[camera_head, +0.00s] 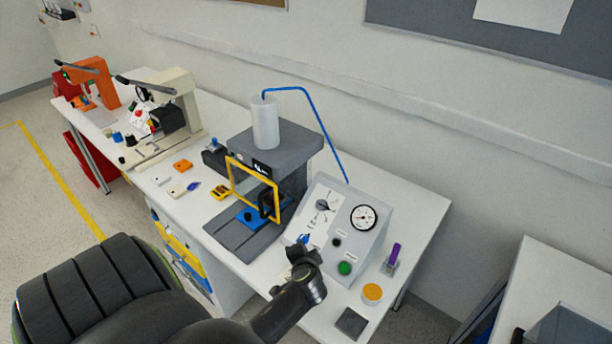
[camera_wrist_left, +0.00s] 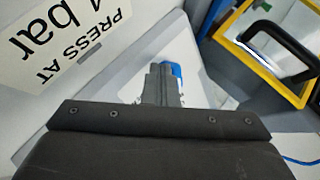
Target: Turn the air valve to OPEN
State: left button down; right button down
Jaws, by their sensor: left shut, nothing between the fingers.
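The control box (camera_head: 350,200) is a light grey console with a sloping panel. The blue air valve handle (camera_head: 304,238) shows at its lower left, partly hidden by my gripper; its direction is hard to read. In the left wrist view a blue piece (camera_wrist_left: 176,69) shows just beyond the fingertips. My left gripper (camera_head: 299,250) is at the blue handle; its fingers (camera_wrist_left: 158,82) are together and empty. Whether they touch the handle I cannot tell. My right gripper is not in view.
The panel also has a dark rotary knob (camera_head: 323,203), a gauge (camera_head: 364,217) and a green button (camera_head: 345,268). A grey press with a yellow-framed guard (camera_head: 233,180) stands close on the left. A yellow-topped pot (camera_head: 372,292) and a purple-handled item (camera_head: 394,256) stand right.

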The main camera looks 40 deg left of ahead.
pick_arm(q)
jog(key=shift+s+a+f+m+t+b, duration=0.2)
jog(key=shift+m+t, duration=0.15)
jog(key=shift+m, duration=0.15)
jog(key=shift+s+a+f+m+t+b, duration=0.1)
jog(key=shift+m+t+b, duration=0.05)
jog(key=shift+m+t, duration=0.3)
jog(key=m+t+b, duration=0.1)
jog(key=m, duration=0.1)
jog(key=a+m+t+h+b, duration=0.1)
jog(key=m, duration=0.2)
jog(key=shift+s+f+t, duration=0.15)
jog(key=shift+s+t, duration=0.05)
jog(key=shift+t, duration=0.1)
jog(key=m+t+h+b, duration=0.1)
jog(key=a+m+b, duration=0.1)
jog(key=m, duration=0.1)
jog(key=shift+t+h, duration=0.4)
jog(key=shift+a+m+t+h+b, duration=0.15)
jog(key=shift+m+t+h+b, duration=0.15)
jog(key=shift+m, duration=0.45)
jog(key=shift+a+m+t+h+b, duration=0.15)
jog(key=shift+m+h, duration=0.25)
jog(key=shift+m, duration=0.3)
jog(key=shift+a, duration=0.2)
